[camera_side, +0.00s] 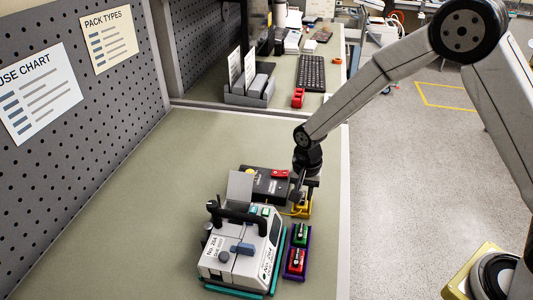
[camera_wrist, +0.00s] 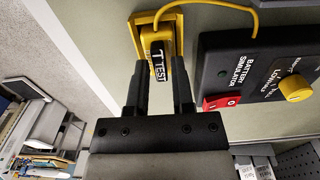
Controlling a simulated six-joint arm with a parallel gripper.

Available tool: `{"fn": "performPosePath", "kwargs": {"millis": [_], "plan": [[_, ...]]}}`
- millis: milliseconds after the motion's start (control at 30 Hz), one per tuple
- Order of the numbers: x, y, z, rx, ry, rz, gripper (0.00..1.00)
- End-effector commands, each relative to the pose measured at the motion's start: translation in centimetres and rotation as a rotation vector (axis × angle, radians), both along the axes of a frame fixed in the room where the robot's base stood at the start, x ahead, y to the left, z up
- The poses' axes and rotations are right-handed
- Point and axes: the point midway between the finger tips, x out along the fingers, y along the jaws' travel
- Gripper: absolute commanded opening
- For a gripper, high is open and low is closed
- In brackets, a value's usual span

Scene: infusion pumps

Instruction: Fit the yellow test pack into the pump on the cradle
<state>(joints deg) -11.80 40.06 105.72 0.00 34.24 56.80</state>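The yellow test pack (camera_wrist: 153,38), with a black TEST label, sits in a yellow holder (camera_wrist: 180,38) in the wrist view. A yellow cable runs from it. My gripper (camera_wrist: 157,68) has its two fingers apart, one on each side of the pack's near end; I cannot tell whether they touch it. In the side view my gripper (camera_side: 304,188) is low over the yellow holder (camera_side: 301,208), and the pack is mostly hidden. The white pump (camera_side: 232,245) stands on a teal cradle (camera_side: 238,291) at front left, with a raised grey flap and a dark handle.
A black battery simulator (camera_wrist: 255,70) with a yellow knob and red switch stands beside the holder. A purple rack (camera_side: 285,270) with green and red packs stands right of the pump. The bench (camera_side: 130,180) is clear on the left, up to the pegboard (camera_side: 90,110).

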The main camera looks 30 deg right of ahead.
Motion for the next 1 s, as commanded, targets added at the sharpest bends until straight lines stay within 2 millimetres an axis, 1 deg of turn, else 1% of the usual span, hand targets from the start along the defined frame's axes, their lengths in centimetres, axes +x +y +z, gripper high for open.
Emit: {"fn": "performPosePath", "kwargs": {"millis": [67,100,133,167,567,1000], "plan": [[0.0,0.0,0.0,0.0,0.0,0.0,0.29],[0.0,0.0,0.0,0.0,0.0,0.0,0.17],[0.0,0.0,0.0,0.0,0.0,0.0,0.07],[0.0,0.0,0.0,0.0,0.0,0.0,0.0],[0.0,0.0,0.1,0.0,-0.001,0.0,0.0],[0.0,0.0,1.7,0.0,-0.001,0.0,0.0]]}}
